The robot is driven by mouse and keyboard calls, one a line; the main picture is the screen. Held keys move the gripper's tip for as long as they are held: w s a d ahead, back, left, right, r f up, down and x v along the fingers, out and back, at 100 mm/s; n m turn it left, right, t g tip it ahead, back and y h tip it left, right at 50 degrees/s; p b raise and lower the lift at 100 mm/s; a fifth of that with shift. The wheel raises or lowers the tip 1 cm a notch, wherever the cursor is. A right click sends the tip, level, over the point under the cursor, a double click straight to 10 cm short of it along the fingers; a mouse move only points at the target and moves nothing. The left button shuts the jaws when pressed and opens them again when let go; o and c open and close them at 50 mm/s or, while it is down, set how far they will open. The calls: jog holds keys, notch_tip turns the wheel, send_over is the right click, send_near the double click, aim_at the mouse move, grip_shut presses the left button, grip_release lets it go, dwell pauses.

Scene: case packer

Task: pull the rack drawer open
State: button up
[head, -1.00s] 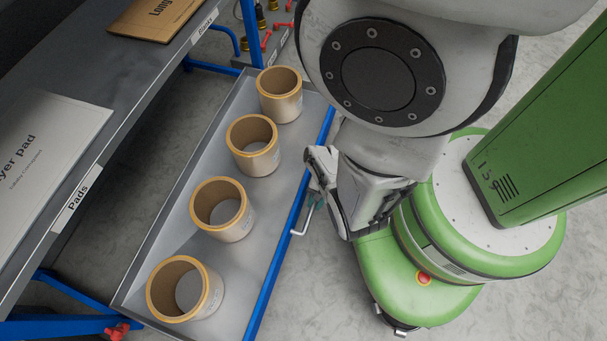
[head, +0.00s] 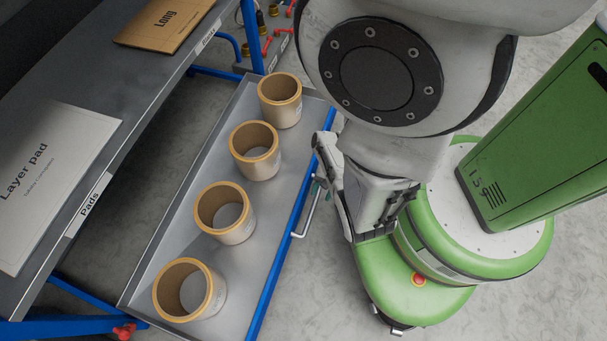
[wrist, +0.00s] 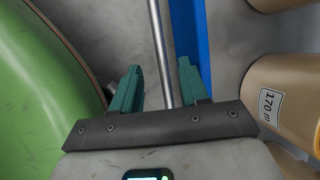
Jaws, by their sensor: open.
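The rack drawer (head: 239,283) is a long grey tray with a blue front rail (head: 275,260), standing well out from the rack. Its handle (head: 312,212) is a thin pale bar on the outer side of that rail. In the wrist view the handle (wrist: 160,40) runs between the two green fingers of my gripper (wrist: 160,66), with a gap visible on either side. The fingers are open. In the head view my gripper (head: 321,186) is at the handle, mostly hidden by my wrist. The blue rail (wrist: 190,35) lies just right of the handle in the wrist view.
Several tan cardboard rolls (head: 225,213) stand in a row in the drawer. The shelf above (head: 110,120) holds a layer pad (head: 50,170) and a brown "Long" package (head: 165,22). Grey floor is free below my base.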

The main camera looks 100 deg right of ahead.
jog(key=v, duration=0.2)
jog(key=shift+s+r+p, duration=0.15)
jog(key=shift+r+p, duration=0.15)
dwell(0.4)
jog(key=w+r+n+g+h, duration=0.1)
jog(key=w+r+n+g, duration=0.3)
jog(key=w+r+n, duration=1.15)
jog(key=w+a+r+n+t+h, duration=0.1)
jog(key=w+a+r+n+h, duration=0.1)
jog(key=w+a+r+n, duration=1)
notch_tip(320, 180, up, 20)
jog(key=s+a+m+p, duration=0.1)
jog(key=m+p, duration=0.3)
jog(key=p, duration=1.7)
jog(key=shift+s+r+p, duration=0.25)
jog(key=shift+s+p, duration=0.05)
jog(key=shift+s, duration=0.1)
